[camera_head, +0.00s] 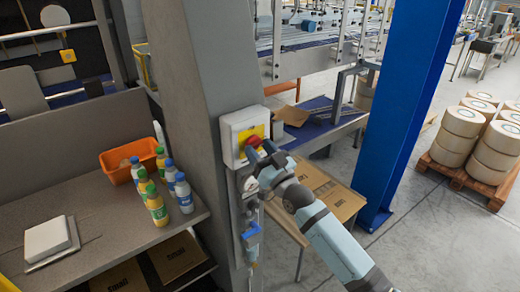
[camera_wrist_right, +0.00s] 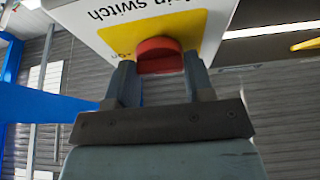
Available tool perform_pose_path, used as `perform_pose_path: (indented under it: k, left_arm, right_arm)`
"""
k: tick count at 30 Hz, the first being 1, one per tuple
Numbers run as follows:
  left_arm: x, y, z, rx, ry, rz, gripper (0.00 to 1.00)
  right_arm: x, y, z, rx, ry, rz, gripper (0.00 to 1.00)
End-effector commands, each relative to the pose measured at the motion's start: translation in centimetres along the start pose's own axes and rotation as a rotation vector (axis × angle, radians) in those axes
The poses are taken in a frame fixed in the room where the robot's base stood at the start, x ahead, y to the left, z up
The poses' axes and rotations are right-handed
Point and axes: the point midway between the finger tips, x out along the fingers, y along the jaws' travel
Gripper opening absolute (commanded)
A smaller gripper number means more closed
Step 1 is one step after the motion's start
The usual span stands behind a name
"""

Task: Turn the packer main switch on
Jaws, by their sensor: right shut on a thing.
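The packer main switch is a pale box (camera_head: 234,125) with a yellow plate, mounted on the grey column in the head view. Its red knob (camera_head: 253,141) sticks out at the lower right of the plate. In the right wrist view the knob (camera_wrist_right: 160,55) sits between the two fingers of my right gripper (camera_wrist_right: 158,80), which is shut on it. My right arm reaches the switch from the lower right in the head view. The knob's far side is hidden. My left gripper is not in view.
The grey column (camera_head: 195,60) carries the switch, with a blue device (camera_head: 251,233) below it. An orange basket (camera_head: 118,174) and several bottles stand on the counter at left. A blue post (camera_head: 405,110) rises right of my arm.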

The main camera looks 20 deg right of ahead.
Motion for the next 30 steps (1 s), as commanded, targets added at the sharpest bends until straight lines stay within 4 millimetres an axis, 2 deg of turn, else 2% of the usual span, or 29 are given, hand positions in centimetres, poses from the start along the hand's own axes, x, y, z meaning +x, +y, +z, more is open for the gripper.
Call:
perform_pose_path:
  k: [10, 11, 13, 14, 23, 26, 30]
  left_arm:
    - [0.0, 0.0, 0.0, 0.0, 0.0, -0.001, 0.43]
    - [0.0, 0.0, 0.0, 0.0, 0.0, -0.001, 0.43]
    - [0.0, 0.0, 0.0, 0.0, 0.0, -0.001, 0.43]
    - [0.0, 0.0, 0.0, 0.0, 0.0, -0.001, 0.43]
    - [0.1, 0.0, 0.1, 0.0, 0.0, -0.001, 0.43]
    - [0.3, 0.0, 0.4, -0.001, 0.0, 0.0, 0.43]
    - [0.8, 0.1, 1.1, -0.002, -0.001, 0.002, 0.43]
  right_arm:
    - [0.0, 0.0, 0.0, 0.005, 0.0, 0.001, 0.25]
    - [0.0, 0.0, 0.0, 0.004, 0.0, 0.001, 0.55]
    - [0.0, 0.0, 0.0, 0.004, 0.0, 0.0, 0.71]
    - [0.0, 0.0, 0.0, 0.004, 0.0, 0.0, 0.74]
    - [-0.2, 0.0, 0.1, 0.003, 0.0, 0.0, 0.74]
    - [-1.2, 0.0, 0.2, 0.002, -0.001, 0.001, 0.74]
    - [-3.9, 0.0, 0.4, 0.001, -0.002, 0.001, 0.74]
